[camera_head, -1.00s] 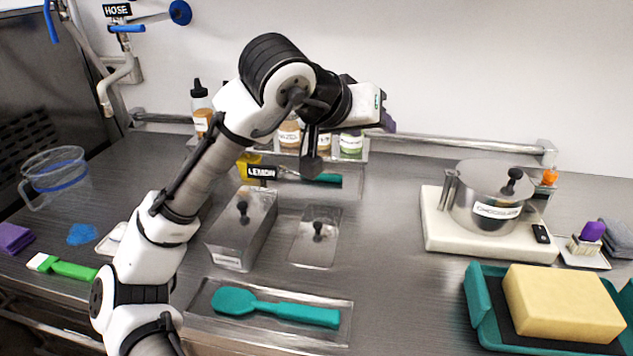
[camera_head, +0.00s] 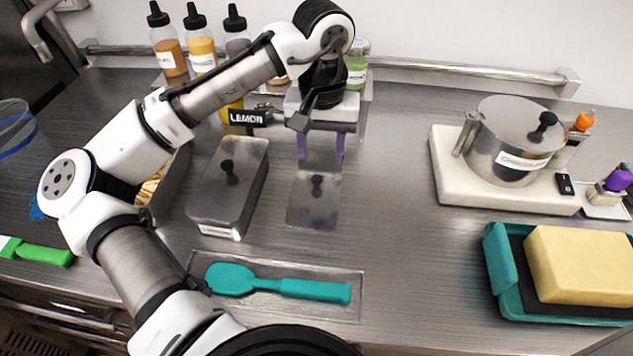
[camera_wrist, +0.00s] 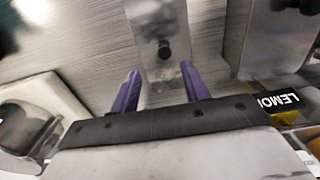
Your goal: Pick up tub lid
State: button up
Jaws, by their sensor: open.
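The tub lid (camera_head: 316,205) is a flat, clear-grey rectangular plate with a black knob in its middle. It lies on the steel counter to the right of a covered metal tub (camera_head: 228,190), which has a similar knobbed lid on it. My gripper (camera_head: 321,150) points down just behind the lid, with its two purple fingers apart and nothing between them. In the wrist view the open fingers (camera_wrist: 160,88) flank the lid's near end, and the lid's knob (camera_wrist: 165,50) shows beyond the fingertips. I cannot tell the exact height of the fingertips above the lid.
A LEMON sign (camera_head: 247,118) stands behind the tub. A teal spatula (camera_head: 275,284) lies in a shallow tray in front. A lidded steel pot (camera_head: 505,150) on a white base and a yellow sponge (camera_head: 582,263) in a teal tray are at right. Counter between is clear.

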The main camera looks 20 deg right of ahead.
aim_at(317, 178)
jog(key=shift+w+a+f+p, duration=0.1)
jog(key=shift+a+f+p, duration=0.2)
jog(key=shift+f, duration=1.5)
jog(key=shift+w+a+f+p, duration=0.1)
jog(key=shift+f+p, duration=0.3)
jog(key=shift+f, duration=1.35)
jog(key=shift+c, duration=0.5)
grip_shut()
